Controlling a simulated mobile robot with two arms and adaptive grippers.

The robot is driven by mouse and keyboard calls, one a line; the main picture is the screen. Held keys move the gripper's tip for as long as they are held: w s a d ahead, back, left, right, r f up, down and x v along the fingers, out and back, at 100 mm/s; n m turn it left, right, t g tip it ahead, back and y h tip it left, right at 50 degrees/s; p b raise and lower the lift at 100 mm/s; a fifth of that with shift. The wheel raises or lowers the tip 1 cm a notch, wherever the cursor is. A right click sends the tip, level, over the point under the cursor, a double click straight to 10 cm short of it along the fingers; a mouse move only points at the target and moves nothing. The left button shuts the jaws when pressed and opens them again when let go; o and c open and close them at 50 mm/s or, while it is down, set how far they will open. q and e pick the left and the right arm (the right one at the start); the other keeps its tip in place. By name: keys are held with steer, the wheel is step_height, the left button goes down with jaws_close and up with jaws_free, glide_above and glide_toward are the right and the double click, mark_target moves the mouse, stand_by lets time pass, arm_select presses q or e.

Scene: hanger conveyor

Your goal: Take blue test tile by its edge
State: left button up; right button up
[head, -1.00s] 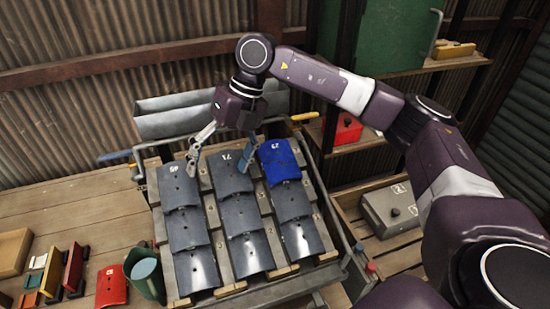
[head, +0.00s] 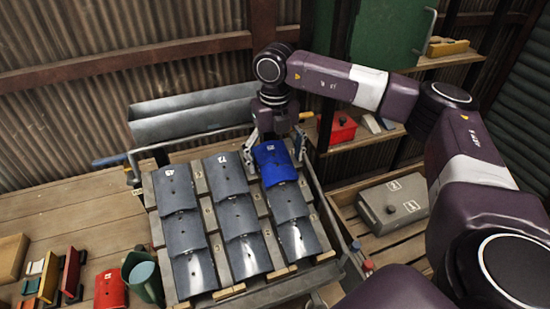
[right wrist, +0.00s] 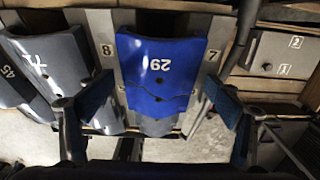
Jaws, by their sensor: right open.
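The blue test tile (head: 275,165) is a curved tile at the top of the right column on the tilted rack, overlapping the grey tile below it. It also shows in the right wrist view (right wrist: 157,80), with a number on it and small holes. My right gripper (head: 275,158) is open at the tile's upper end, with one finger on each side of it. In the right wrist view the fingers (right wrist: 155,108) stand left and right of the tile, with a gap on both sides. My left gripper is not in view.
Several grey tiles (head: 233,213) fill the rest of the rack. A metal trough (head: 190,115) lies behind it. A red box (head: 340,128) and a grey box (head: 393,205) stand to the right. A red tile (head: 110,288) and a green jug (head: 143,278) are at the lower left.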

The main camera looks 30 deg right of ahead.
steer(key=shift+f, duration=0.1)
steer(key=shift+c, duration=0.4)
steer(key=c, duration=1.2)
steer(key=shift+c, duration=0.6)
